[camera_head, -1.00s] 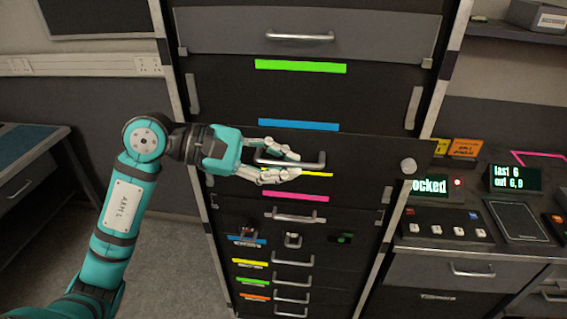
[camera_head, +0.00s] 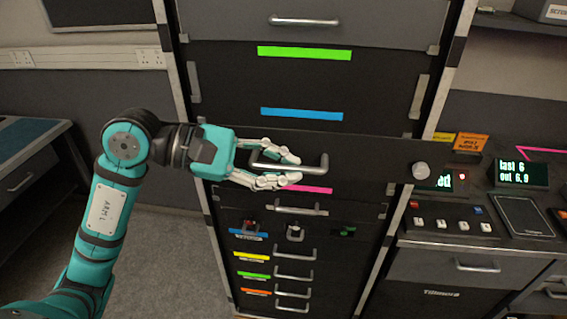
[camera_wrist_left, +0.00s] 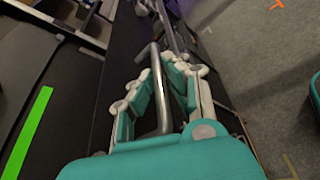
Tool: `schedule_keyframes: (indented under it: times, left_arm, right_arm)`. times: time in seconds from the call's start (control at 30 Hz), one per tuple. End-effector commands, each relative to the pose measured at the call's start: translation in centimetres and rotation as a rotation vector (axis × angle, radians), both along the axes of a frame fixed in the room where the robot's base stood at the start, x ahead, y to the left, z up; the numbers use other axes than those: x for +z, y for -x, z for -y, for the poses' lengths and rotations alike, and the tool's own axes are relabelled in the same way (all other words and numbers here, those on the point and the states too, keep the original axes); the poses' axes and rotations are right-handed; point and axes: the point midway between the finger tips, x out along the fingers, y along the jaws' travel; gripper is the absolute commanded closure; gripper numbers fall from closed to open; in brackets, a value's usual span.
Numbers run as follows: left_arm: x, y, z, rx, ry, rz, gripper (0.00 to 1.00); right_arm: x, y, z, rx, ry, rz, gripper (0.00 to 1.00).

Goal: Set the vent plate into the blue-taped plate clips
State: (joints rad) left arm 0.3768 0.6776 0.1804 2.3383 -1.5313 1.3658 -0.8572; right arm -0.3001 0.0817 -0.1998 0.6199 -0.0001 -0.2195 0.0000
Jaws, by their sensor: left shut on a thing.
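A black plate (camera_head: 380,158) with a bar handle (camera_head: 323,167) and a round knob (camera_head: 421,170) at its right end, seemingly the vent plate, is in front of the rack. My left gripper (camera_head: 296,168) is shut on its handle. The wrist view shows the fingers (camera_wrist_left: 165,85) around the handle bar (camera_wrist_left: 158,95). A blue tape strip (camera_head: 302,113) lies on the dark rack front just above the plate. Pale clips stand at left (camera_head: 194,82) and right (camera_head: 417,97) above the plate. Whether the plate touches any clip cannot be told. My right gripper is out of view.
A grey plate (camera_head: 380,18) with a handle fills the rack top, above a green strip (camera_head: 305,53). A pink strip (camera_head: 310,189) and small drawers (camera_head: 293,272) lie below. A console with displays (camera_head: 521,174) stands at the right, a bench (camera_head: 30,150) at the left.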

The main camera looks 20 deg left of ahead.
Motion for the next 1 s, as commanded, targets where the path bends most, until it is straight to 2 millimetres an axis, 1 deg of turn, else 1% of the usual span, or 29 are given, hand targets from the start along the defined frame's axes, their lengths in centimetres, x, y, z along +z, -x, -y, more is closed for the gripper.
schedule_keyframes:
  times: [0.5,1.0]
  left_arm:
    - [0.0,2.4,0.6,0.001,0.002,0.004,1.0]
    - [0.0,2.6,0.7,-0.001,-0.002,-0.001,1.0]
  right_arm:
    - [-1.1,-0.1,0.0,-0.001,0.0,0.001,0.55]
    - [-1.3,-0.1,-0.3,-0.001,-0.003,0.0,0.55]
